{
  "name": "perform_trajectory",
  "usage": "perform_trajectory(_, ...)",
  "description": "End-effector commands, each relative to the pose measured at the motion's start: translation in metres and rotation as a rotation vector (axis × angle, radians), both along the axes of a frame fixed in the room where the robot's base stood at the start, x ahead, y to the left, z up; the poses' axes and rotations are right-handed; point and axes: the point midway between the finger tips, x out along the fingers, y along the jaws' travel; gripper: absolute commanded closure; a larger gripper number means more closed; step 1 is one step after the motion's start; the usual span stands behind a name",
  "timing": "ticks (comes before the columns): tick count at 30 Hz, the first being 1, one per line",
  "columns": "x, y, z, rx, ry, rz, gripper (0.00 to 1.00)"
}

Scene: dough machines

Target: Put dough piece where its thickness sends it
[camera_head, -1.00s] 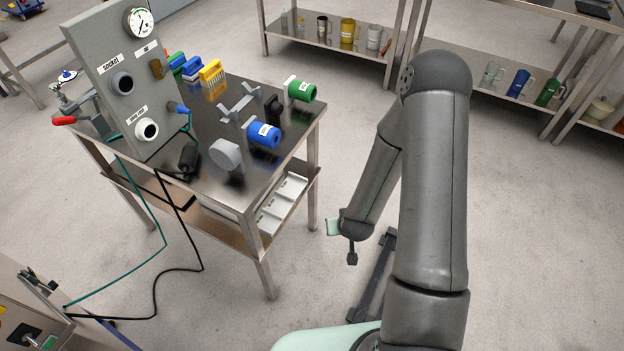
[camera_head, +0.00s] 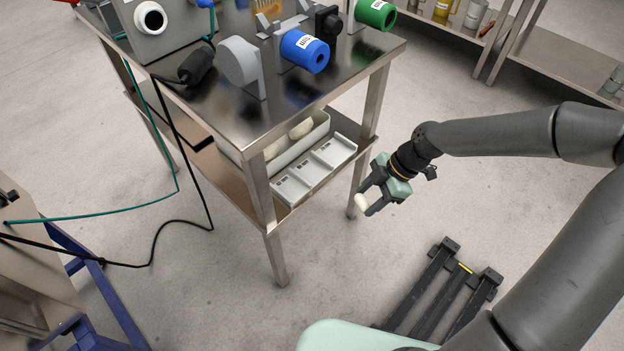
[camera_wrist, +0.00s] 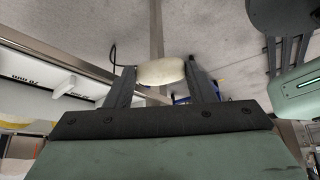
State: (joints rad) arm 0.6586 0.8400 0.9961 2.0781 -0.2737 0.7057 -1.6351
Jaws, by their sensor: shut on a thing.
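A small pale dough piece (camera_head: 361,202) is held between the fingertips of my gripper (camera_head: 367,199), in the air to the right of the steel table. In the wrist view the same dough piece (camera_wrist: 161,72) sits across the two dark fingers of my gripper (camera_wrist: 160,80), which are shut on it. On the table's lower shelf (camera_head: 240,192) stands a white tray with several labelled sections (camera_head: 316,170). Behind it is a long light bin (camera_head: 285,158) with pale pieces inside. In the wrist view the white tray (camera_wrist: 45,72) shows at the left, its label upside down.
The steel table top (camera_head: 215,105) carries a grey disc gauge (camera_head: 240,62), a blue cylinder (camera_head: 304,50) and a green cylinder (camera_head: 375,14). Cables hang at the left. Floor around my gripper is clear.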

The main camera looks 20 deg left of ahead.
Motion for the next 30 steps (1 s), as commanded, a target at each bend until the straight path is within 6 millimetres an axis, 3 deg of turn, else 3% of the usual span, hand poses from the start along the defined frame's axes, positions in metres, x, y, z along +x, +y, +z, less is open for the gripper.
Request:
perform_trajectory(15,0.054,0.106,-0.002,0.001,0.0,0.016,0.72)
perform_trajectory(23,0.067,0.127,0.0,0.001,0.001,0.014,0.72)
perform_trajectory(30,0.083,0.158,-0.007,0.0,0.003,0.013,0.72)
